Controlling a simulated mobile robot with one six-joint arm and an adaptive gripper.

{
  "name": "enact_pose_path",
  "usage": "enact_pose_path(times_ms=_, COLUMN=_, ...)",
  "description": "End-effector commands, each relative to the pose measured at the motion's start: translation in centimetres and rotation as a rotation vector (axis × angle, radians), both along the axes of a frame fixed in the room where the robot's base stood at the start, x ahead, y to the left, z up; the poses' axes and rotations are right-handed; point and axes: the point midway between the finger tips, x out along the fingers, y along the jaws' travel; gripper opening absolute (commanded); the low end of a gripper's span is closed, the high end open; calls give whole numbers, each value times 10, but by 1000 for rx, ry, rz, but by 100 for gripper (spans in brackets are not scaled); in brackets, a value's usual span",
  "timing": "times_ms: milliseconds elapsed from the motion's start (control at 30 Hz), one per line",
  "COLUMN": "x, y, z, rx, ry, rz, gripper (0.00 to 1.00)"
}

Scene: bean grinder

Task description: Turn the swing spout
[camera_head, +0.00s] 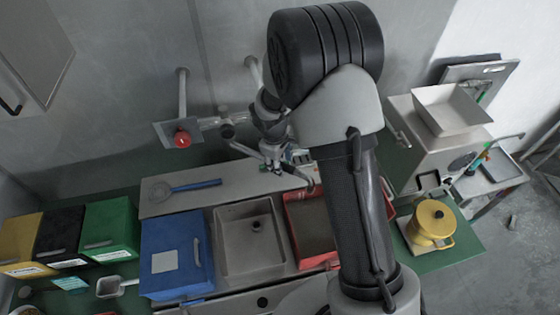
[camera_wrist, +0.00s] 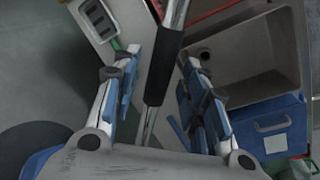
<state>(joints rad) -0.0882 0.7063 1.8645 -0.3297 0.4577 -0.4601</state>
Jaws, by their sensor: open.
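The swing spout is a chrome tube with a black sleeve (camera_wrist: 164,65). In the wrist view it runs from the top edge down between my fingers. My gripper (camera_wrist: 161,88) is open, with one blue-padded finger on each side of the sleeve, and a gap shows on both sides. In the head view my gripper (camera_head: 284,160) is above the back of the counter, partly hidden by my arm. My arm hides much of the spout area in that view.
A sink (camera_head: 235,250) lies below, between a blue box (camera_head: 163,243) and a red tray (camera_head: 297,213). A blue-handled tool (camera_head: 195,186) lies on the back ledge. A yellow pot (camera_head: 433,222) and a grinder (camera_head: 420,150) stand at right. Green, black and yellow bins stand at left.

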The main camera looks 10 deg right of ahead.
Motion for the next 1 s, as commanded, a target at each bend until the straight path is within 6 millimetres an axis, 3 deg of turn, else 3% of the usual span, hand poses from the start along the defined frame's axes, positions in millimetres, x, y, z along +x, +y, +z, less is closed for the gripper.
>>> enact_pose_path(times_ms=367, x=1, y=-1, z=-5, rx=0, ry=0, rz=1, gripper=39)
enact_pose_path(times_ms=1000, x=1, y=-1, z=-5, rx=0, ry=0, rz=1, gripper=0)
